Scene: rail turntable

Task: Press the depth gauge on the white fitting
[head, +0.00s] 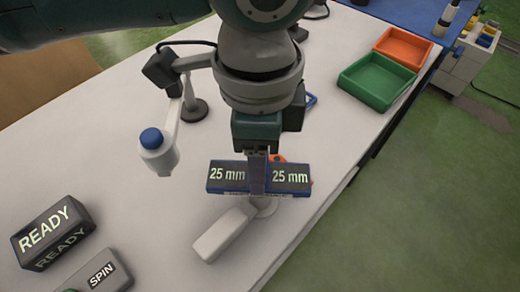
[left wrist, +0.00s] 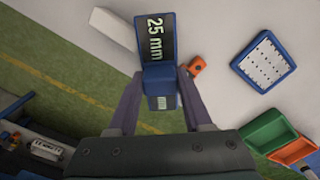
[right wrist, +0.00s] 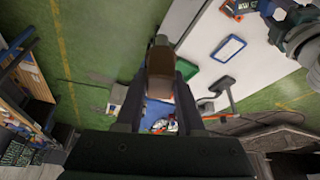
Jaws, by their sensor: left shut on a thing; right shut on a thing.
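The depth gauge is a blue and dark block (head: 229,178) with "25 mm" on both sides in the head view. My left gripper (head: 257,172) comes down from above and is shut on its middle. The gauge also fills the fingers in the left wrist view (left wrist: 155,40). A white block-shaped piece (head: 221,235) lies just below the gauge in the head view and beside it in the left wrist view (left wrist: 114,28). I cannot tell whether they touch. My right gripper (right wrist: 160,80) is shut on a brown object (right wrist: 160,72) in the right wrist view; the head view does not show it.
A white cylinder with a blue cap (head: 152,139) is on a stand to the left. READY (head: 45,230) and SPIN (head: 101,276) boxes are at lower left. Green (head: 376,82) and orange (head: 404,47) trays are at upper right. A blue-rimmed panel (left wrist: 263,62) lies on the table.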

